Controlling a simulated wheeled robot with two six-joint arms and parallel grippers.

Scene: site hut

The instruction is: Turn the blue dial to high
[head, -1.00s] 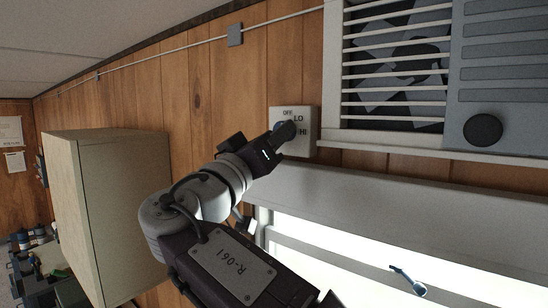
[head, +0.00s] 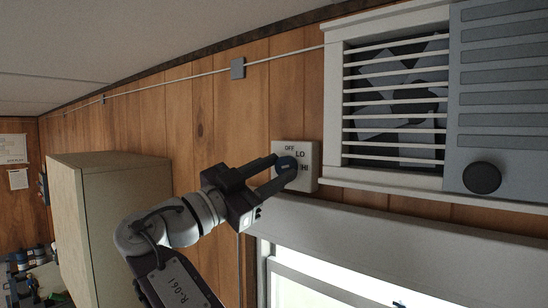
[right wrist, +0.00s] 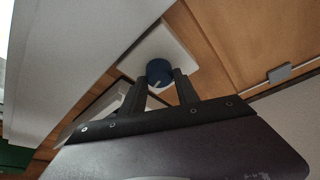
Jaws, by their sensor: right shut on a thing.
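The blue dial (head: 287,163) sits on a pale wall plate (head: 309,183) marked OFF, LO and HI. My right gripper (head: 284,168) is shut on the dial, one finger on each side of it. In the right wrist view the dial (right wrist: 159,71) shows between the fingertips (right wrist: 162,78), with a short white mark on its face. The fingers partly cover the dial in the head view, so I cannot tell which label its mark faces. My left gripper is not in view.
A slatted fan vent (head: 395,150) is right of the plate, beside a grey panel with a black knob (head: 482,178). A bright window (head: 330,288) lies below. A beige cabinet (head: 130,200) stands at left. A thin conduit (head: 285,57) runs above along the wood wall.

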